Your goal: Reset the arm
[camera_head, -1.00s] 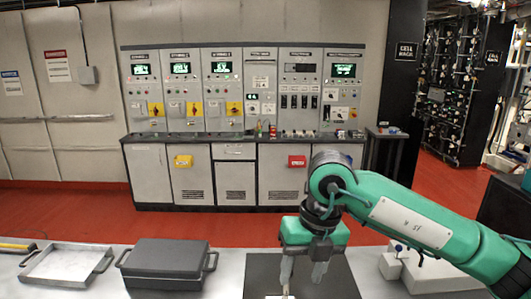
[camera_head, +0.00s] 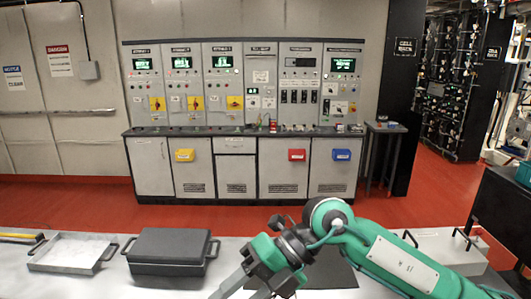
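My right arm, green with dark joints, comes in from the lower right. Its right gripper (camera_head: 245,290) is low in the view over the light worktop (camera_head: 90,288), beside a dark mat (camera_head: 338,276). Its two grey fingers look spread apart, with nothing seen between them; the tips run close to the bottom edge. My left arm and gripper are not in view.
A closed dark grey case (camera_head: 168,247) and an open metal tray (camera_head: 68,252) stand on the worktop to the left. A light grey handled box (camera_head: 445,245) is partly behind my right arm. Control cabinets (camera_head: 240,90) stand beyond the red floor.

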